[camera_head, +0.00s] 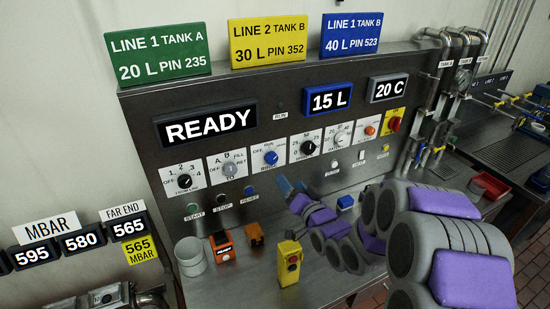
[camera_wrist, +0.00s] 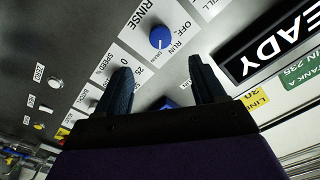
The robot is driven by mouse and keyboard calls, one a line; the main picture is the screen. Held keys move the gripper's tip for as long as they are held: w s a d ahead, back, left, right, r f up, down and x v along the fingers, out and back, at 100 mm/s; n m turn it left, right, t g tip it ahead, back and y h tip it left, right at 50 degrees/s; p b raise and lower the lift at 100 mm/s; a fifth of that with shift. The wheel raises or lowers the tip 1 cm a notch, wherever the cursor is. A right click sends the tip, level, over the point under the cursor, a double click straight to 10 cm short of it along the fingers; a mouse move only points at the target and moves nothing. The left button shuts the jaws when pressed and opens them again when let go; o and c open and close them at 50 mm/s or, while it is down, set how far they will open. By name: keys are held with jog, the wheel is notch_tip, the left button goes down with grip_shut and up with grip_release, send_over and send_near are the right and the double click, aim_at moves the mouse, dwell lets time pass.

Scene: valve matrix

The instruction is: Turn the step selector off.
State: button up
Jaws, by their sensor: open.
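I cannot read a label that marks the step selector for certain. A row of rotary selectors runs across the steel panel (camera_head: 150,108). The blue rinse knob (camera_head: 271,157) has off, run and drain marks; it also shows large in the wrist view (camera_wrist: 160,38). Left of it are a grey "TO" knob (camera_head: 229,169) and a black line knob (camera_head: 185,181). Right of it is a black speed knob (camera_head: 308,147). My gripper (camera_head: 290,186) is open and empty, just below the rinse and speed knobs. In the wrist view its fingers (camera_wrist: 162,85) are apart, with the rinse knob beyond them, untouched.
Start, stop and reset buttons (camera_head: 221,197) line the panel's lower left. A white cup (camera_head: 190,257), an orange device (camera_head: 222,246) and a yellow button box (camera_head: 289,263) stand on the bench. A red emergency knob (camera_head: 395,123) and pipes (camera_head: 432,85) are at right.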

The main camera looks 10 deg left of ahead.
aim_at(273, 160)
jog(key=x, duration=1.2)
jog(key=shift+w+f+p, duration=0.1)
jog(key=shift+p, duration=0.25)
jog(key=shift+c, duration=0.4)
jog(key=c, duration=1)
